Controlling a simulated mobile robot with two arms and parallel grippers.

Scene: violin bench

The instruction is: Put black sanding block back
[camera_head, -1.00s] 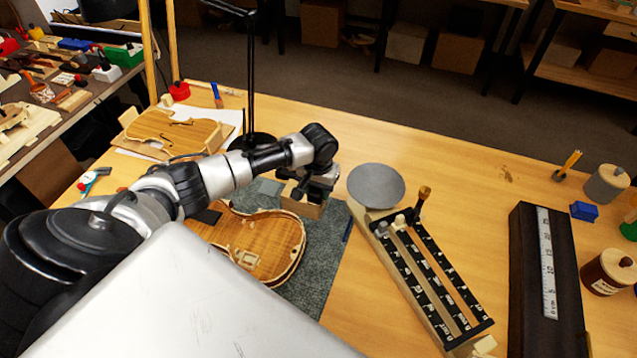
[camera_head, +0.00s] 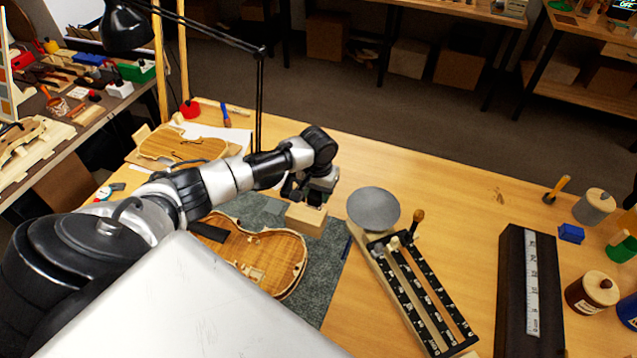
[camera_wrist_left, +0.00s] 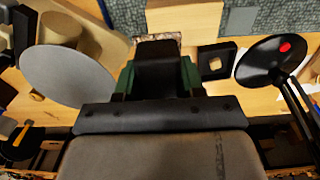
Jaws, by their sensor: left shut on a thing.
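My left gripper (camera_head: 308,192) is above the back of the bench, just behind a pale wooden block (camera_head: 305,219) on the grey mat. In the left wrist view the green-padded fingers (camera_wrist_left: 159,80) are shut on the black sanding block (camera_wrist_left: 160,62), a dark piece between them. In the head view the held block is hard to tell from the dark gripper. The wooden block also shows at the top of the wrist view (camera_wrist_left: 185,17), apart from the fingers. My right gripper is not in view.
A violin body (camera_head: 262,258) lies on the mat (camera_head: 322,285). A grey disc (camera_head: 374,210) and a long black-railed fixture (camera_head: 420,290) stand to the right.

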